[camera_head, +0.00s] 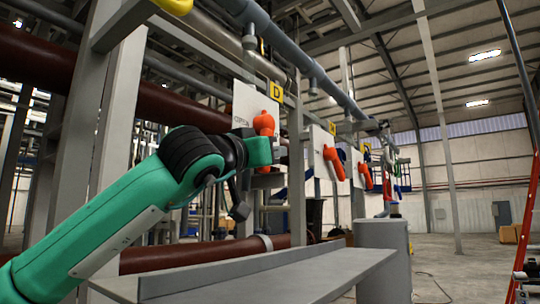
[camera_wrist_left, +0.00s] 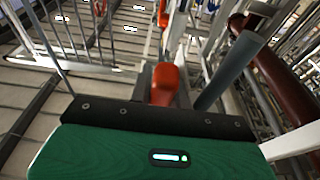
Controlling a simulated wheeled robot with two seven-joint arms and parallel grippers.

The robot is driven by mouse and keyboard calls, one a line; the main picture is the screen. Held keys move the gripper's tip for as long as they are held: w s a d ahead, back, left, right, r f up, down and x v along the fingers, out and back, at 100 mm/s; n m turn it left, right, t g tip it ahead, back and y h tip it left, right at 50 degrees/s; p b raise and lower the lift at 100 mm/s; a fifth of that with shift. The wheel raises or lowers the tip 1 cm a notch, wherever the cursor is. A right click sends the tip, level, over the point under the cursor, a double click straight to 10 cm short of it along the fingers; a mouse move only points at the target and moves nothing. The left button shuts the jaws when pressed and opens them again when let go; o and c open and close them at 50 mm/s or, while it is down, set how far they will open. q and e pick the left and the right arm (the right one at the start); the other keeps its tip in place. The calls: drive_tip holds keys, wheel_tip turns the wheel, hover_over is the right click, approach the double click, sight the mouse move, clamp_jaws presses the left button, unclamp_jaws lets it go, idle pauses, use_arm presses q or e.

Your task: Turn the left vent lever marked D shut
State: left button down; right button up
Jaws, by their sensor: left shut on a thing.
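The orange-red vent lever (camera_head: 264,123) sits in front of a white plate (camera_head: 245,104) beneath a yellow tag marked D (camera_head: 276,92). Its upper part stands about upright in the head view. My green left arm reaches in from the left, and my left gripper (camera_head: 277,151) is at the lever, shut on it. The gripper and wrist hide part of the lever. In the left wrist view the lever (camera_wrist_left: 165,82) rises just beyond the dark edge of the gripper body; the fingertips are hidden there. My right gripper is not in view.
More orange levers (camera_head: 333,160) on white plates line the row to the right. A grey ledge (camera_head: 290,277) runs below. Grey posts and a thick dark-red pipe (camera_head: 165,104) stand near my arm. An orange ladder (camera_head: 525,230) is at far right; open floor lies before it.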

use_arm(q)
drive_tip(key=c, duration=1.3)
unclamp_jaws()
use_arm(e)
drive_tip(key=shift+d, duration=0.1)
use_arm(q)
drive_tip(key=shift+s+a+f+b, duration=0.2)
drive_tip(key=shift+s+a+b, duration=0.1)
drive_tip(key=shift+s, duration=0.05)
drive_tip(key=b+v, duration=0.4)
drive_tip(key=v, duration=0.9)
drive_tip(key=shift+r, duration=0.1)
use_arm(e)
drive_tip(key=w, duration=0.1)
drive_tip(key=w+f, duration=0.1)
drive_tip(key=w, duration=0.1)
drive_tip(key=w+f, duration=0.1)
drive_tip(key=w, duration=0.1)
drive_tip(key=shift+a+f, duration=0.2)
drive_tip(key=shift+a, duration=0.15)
